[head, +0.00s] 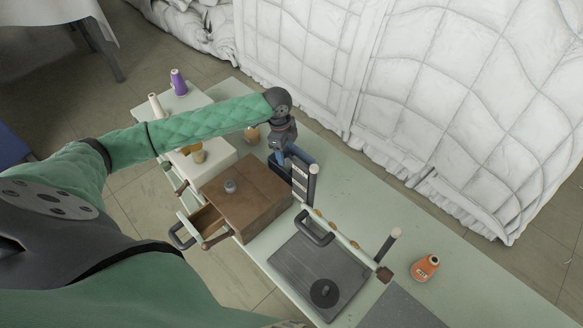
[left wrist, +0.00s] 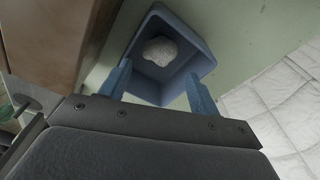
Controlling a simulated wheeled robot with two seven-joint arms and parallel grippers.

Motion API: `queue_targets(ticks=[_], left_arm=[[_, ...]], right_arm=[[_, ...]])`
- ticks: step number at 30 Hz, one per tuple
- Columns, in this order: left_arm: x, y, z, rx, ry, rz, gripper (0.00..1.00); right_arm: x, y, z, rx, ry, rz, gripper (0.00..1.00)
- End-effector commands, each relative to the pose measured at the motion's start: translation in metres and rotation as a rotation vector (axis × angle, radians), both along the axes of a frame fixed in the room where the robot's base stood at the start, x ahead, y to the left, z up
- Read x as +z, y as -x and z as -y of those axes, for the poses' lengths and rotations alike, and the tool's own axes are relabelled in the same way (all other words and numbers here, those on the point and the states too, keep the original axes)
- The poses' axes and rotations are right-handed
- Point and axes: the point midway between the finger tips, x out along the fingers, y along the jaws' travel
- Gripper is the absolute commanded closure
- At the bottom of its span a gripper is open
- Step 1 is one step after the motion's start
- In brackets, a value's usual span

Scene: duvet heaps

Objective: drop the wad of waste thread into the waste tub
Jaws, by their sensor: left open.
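The wad of waste thread (left wrist: 160,50) is a whitish lump inside the blue waste tub (left wrist: 203,58) in the left wrist view. It appears to lie on the tub's floor, apart from my fingers. My left gripper (left wrist: 160,84) is open, with its two blue fingers spread at the tub's near side and nothing between them. In the head view my left gripper (head: 281,157) hangs over the table behind the brown wooden box, and it and the arm mostly hide the tub. The wad cannot be seen there. My right gripper is not in view.
A brown wooden box (head: 245,195) with an open drawer stands left of the gripper. A dark plate with a handle (head: 318,272) and an orange thread spool (head: 425,267) are nearer on the green table (head: 375,205). White quilted duvets (head: 430,90) rise behind it.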

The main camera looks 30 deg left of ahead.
Motion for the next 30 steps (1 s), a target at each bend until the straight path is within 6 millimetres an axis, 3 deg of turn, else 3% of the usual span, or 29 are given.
queue_targets(ticks=[6, 9, 21, 30], left_arm=[[0.007, 0.000, -0.002, 0.000, 0.000, 0.000, 0.38], [0.019, -0.001, -0.003, -0.001, -0.001, 0.003, 0.38], [0.070, 0.000, -0.009, -0.001, 0.000, 0.000, 0.38], [0.077, 0.000, -0.010, 0.000, 0.000, 0.000, 0.38]], right_arm=[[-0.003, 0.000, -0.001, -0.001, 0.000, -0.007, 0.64], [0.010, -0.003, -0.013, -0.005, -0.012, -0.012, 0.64], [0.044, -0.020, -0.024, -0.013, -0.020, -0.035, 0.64], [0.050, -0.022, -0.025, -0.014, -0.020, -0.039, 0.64]])
